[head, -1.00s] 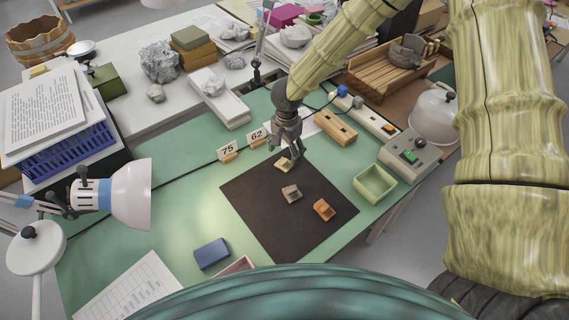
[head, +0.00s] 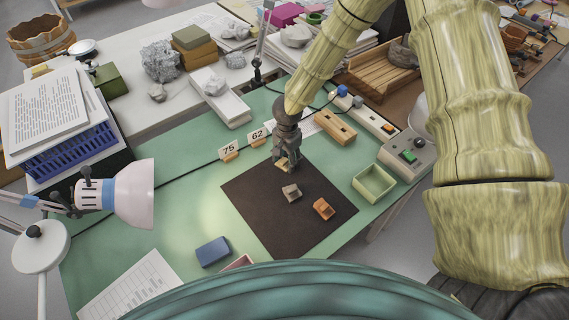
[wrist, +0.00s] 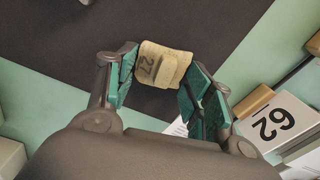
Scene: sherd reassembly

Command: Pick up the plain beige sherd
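The plain beige sherd (wrist: 165,64) is a small, slightly curved piece with a dark "27" on its face. In the wrist view it lies between my two green-padded fingertips (wrist: 162,78), whose edges appear to meet its left and right sides. I cannot tell whether the pads press on it. In the head view my gripper (head: 284,164) points down at the far corner of the dark mat (head: 262,212), and the fingers partly hide the sherd (head: 283,168). It looks to be at mat level.
A grey-brown sherd (head: 291,193) and an orange sherd (head: 323,209) lie nearer on the mat. Number cards 75 (head: 229,149) and 62 (head: 257,135) stand behind it. A pale green tray (head: 374,183) is at right, a blue block (head: 212,252) at front left.

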